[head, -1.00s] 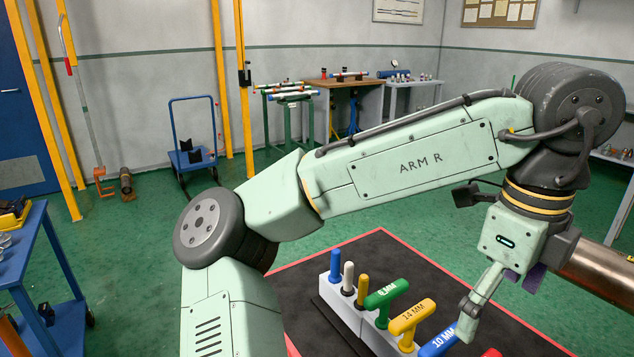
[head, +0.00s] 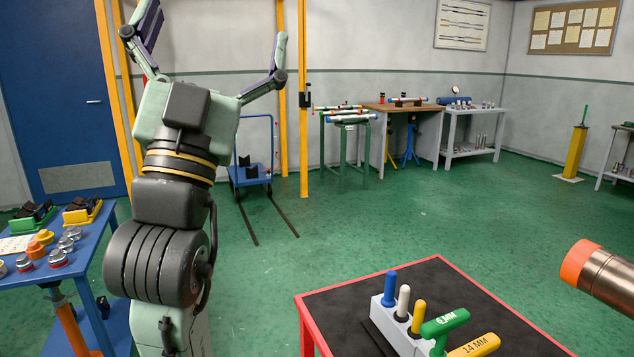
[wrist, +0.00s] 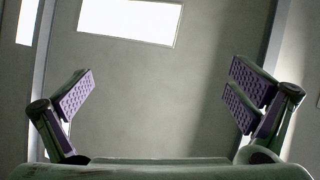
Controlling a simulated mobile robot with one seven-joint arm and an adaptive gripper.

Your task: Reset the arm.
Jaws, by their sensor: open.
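My gripper (head: 215,45) is raised at the upper left of the head view, pointing up, with its fingers spread wide and nothing between them. My arm stands nearly upright in front of the blue door and the left table. In the wrist view my gripper (wrist: 160,105) shows both purple finger pads far apart, with only grey surface and a bright white panel beyond. The green 6 MM T-handle (head: 444,323) and yellow 14 MM T-handle (head: 474,346) stand in the rack at lower right, well apart from my gripper.
A blue table (head: 88,268) with clamps and fittings stands at left, close to my arm. A red-edged black-topped table (head: 440,272) holds the tool rack. A metal pipe with an orange end (head: 577,262) juts in at right. The green floor between is largely open.

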